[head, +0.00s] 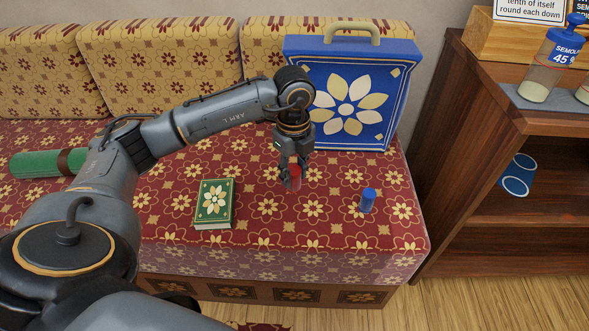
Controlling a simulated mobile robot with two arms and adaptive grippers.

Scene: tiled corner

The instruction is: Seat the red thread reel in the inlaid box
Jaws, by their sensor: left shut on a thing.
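The red thread reel (294,178) is a small red cylinder held in my left gripper (290,168). The fingers are shut on it and hide part of it. It is over the patterned red seat, low and close to the cloth; I cannot tell whether it touches. No box with an open top that is plainly the inlaid box shows. My right gripper is not in view.
A blue reel-like cylinder (368,200) stands right of the gripper. A green flowered book-like object (214,204) lies left. A large blue flowered case (390,95) stands behind. A green roll (35,164) lies far left. Wooden shelves (540,208) stand right.

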